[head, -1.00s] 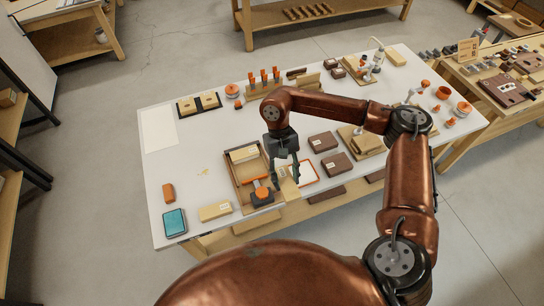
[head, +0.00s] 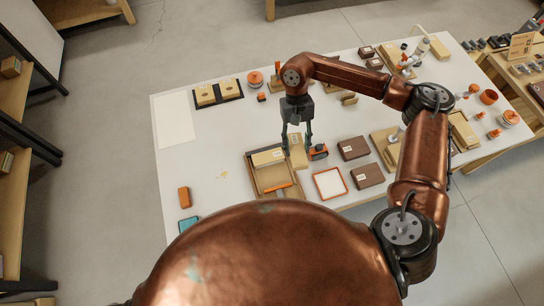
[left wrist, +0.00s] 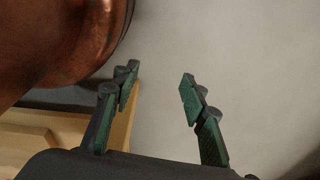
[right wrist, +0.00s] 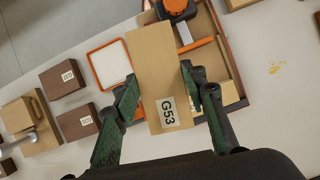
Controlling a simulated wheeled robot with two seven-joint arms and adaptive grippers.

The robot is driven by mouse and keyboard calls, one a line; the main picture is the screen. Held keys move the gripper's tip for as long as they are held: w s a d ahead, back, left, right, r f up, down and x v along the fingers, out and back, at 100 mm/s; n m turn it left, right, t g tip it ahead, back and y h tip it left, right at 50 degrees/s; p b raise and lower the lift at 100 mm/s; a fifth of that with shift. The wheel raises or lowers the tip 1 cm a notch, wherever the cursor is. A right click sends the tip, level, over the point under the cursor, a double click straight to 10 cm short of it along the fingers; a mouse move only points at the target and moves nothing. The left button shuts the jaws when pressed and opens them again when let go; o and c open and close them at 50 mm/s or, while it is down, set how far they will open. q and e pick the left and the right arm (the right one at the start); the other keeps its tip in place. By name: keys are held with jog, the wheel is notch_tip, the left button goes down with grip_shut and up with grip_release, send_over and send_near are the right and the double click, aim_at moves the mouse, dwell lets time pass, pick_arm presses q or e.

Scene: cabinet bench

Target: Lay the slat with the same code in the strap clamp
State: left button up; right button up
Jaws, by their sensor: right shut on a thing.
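My right gripper (head: 297,134) is shut on a pale wooden slat (head: 298,155). The slat also shows in the right wrist view (right wrist: 158,75), its label reading G53. It is held over or beside the right edge of a brown wooden frame (head: 252,172), which looks like the strap clamp. In the frame lie another pale labelled slat (head: 268,157) and an orange strip (head: 280,187). The right wrist view shows an orange and black block (right wrist: 175,9) at the frame's near end. My left gripper (left wrist: 158,84) is open and empty in the left wrist view, away from the bench.
A white pad with an orange rim (head: 330,183) and dark labelled blocks (head: 354,148) lie right of the frame. An orange and black item (head: 318,152) is beside the held slat. Bare white bench top (head: 215,140) lies left of the frame.

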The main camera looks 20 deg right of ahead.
jog(key=f+m, duration=0.1)
jog(key=a+f+m+y+p, duration=0.1)
jog(key=m, duration=0.1)
jog(key=a+f+m, duration=0.1)
jog(key=f, duration=0.1)
jog(key=shift+s+a+f+m+t+y+p, duration=0.1)
jog(key=shift+s+a+m+t+y+p, duration=0.05)
jog(key=shift+s+m+t+y+p, duration=0.2)
jog(key=shift+w+a+f+m+t+y+p, duration=0.15)
jog(key=shift+a+f+m+t+y+p, duration=0.4)
jog(key=shift+f+m, duration=1.25)
jog(key=shift+w+a+f+m+t+y+p, duration=0.25)
jog(key=shift+a+f+m+t, duration=0.65)
jog(key=shift+f+m, duration=0.95)
jog(key=shift+w+a+f+m+t+y+p, duration=0.1)
jog(key=shift+a+f+m+t+y+p, duration=0.3)
jog(key=shift+a+f+m, duration=1.3)
jog(key=shift+d+m, duration=0.5)
jog(key=shift+d, duration=0.25)
jog(key=shift+f+b, duration=0.35)
jog(key=shift+f, duration=0.1)
jog(key=shift+f+b, duration=0.3)
jog(key=shift+f, duration=0.5)
pick_arm(q)
jog(key=s+r, duration=0.2)
jog(key=r, duration=0.1)
jog(key=shift+s+a, duration=0.15)
jog(key=shift+s, duration=0.25)
